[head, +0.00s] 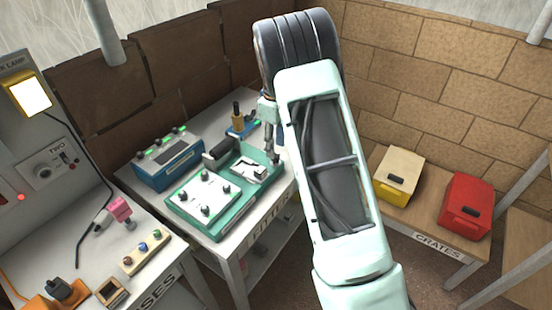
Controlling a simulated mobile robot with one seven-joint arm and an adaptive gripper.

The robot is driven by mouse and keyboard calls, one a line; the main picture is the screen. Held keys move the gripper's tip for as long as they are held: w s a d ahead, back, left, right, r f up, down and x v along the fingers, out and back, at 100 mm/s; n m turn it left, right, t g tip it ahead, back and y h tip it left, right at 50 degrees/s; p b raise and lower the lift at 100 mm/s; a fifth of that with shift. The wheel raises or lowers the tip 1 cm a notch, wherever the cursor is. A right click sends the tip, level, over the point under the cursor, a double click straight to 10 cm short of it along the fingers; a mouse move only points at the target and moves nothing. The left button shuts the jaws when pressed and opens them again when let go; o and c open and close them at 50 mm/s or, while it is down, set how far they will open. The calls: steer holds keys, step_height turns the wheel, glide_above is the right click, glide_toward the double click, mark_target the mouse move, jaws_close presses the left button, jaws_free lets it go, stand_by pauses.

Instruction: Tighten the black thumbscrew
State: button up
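Behind the plate are a black cylinder (217,151) and a white bracket-like part (247,170). I cannot tell which dark part is the black thumbscrew. My gripper (273,154) points down at the back right corner of the teal fixture, right of the white part. It is small and partly hidden by my arm. I cannot tell whether its fingers are apart or touch anything.
A blue box (168,163) with green lights stands left of the fixture. A brass-and-black piece on a blue base (240,123) stands behind it. Right, a bench labelled "CRATES" holds a yellow box (399,176) and a red box (465,206). A cluttered table (104,256) is at left.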

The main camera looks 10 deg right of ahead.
stand_by(0.3)
steer(key=n+b, duration=0.1)
steer(key=n, duration=1.1)
steer(key=shift+r, duration=0.1)
steer(key=n+p, duration=0.2)
steer(key=n, duration=0.3)
steer(key=n+p, duration=0.2)
steer(key=n, duration=0.4)
steer(key=shift+n, duration=0.3)
steer(key=shift+f, duration=0.2)
